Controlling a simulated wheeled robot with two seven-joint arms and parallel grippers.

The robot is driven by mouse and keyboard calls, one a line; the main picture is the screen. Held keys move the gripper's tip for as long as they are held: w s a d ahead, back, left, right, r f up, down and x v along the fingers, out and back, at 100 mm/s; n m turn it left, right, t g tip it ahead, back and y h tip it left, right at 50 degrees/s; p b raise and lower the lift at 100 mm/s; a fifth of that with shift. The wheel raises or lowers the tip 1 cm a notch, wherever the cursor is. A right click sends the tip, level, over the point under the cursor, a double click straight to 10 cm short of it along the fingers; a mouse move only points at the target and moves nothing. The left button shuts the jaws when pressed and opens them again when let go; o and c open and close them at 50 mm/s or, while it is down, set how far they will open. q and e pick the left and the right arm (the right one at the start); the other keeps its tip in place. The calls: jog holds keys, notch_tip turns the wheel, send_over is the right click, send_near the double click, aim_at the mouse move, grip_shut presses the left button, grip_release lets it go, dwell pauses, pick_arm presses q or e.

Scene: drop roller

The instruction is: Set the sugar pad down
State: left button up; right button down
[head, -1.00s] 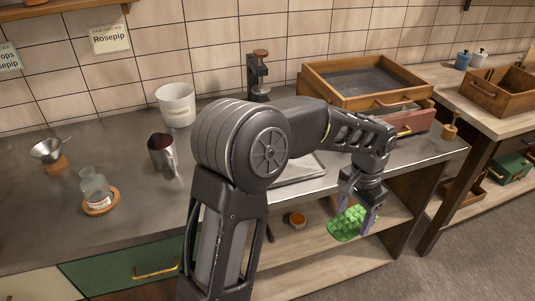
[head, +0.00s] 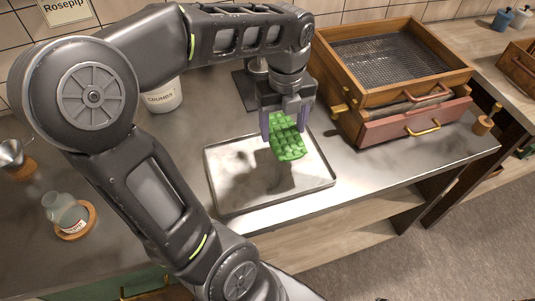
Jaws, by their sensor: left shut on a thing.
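The sugar pad is a green, bumpy slab (head: 288,142) in the head view. My left gripper (head: 287,124) points down and is shut on it, with a purple-grey finger on each side. The pad hangs tilted above the right half of a shallow metal tray (head: 226,201) on the steel counter. A dark shadow falls on the tray below and to the left of the pad, and the pad looks clear of the tray. My right gripper is not in view.
Right of the tray stand a wooden box with a mesh bottom (head: 398,57) and a red drawer (head: 415,122). A crumbs pot (head: 163,96) stands behind my arm. A glass bottle (head: 66,212) on a wooden coaster is at left. The tray holds no other objects.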

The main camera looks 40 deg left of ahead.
pick_arm(q)
send_over(281, 162)
jog(key=shift+f, duration=3.15)
jog(key=shift+f+p, duration=0.35)
jog(key=shift+f, duration=1.55)
jog(key=shift+f, duration=0.2)
jog(key=o, duration=1.6)
jog(key=shift+r, duration=0.1)
notch_tip(281, 162, up, 12)
jog(key=shift+r+b, duration=0.15)
jog(key=shift+b, duration=0.3)
